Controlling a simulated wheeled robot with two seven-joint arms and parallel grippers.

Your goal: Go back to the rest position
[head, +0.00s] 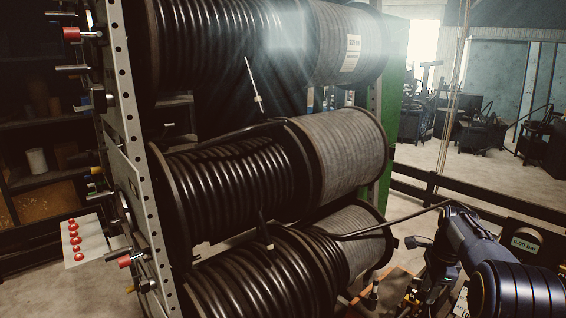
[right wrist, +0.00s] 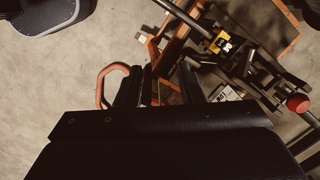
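My right arm (head: 485,260) comes in at the lower right of the head view, beside the hose reels. In the right wrist view two dark fingers of my right gripper (right wrist: 161,84) stand apart with a gap between them. No hose or other object shows held in the gap. Orange and dark metal parts lie beyond the fingers. In the head view the fingertips are hard to make out among dark parts. My left gripper is not in view.
A rack of black hose reels (head: 235,180) fills the middle of the head view. A display reading 0.00 bar (head: 525,246) stands at the right. A red knob (right wrist: 298,103) and an orange curved handle (right wrist: 104,82) are near the right gripper. Bare floor (right wrist: 50,65) lies left.

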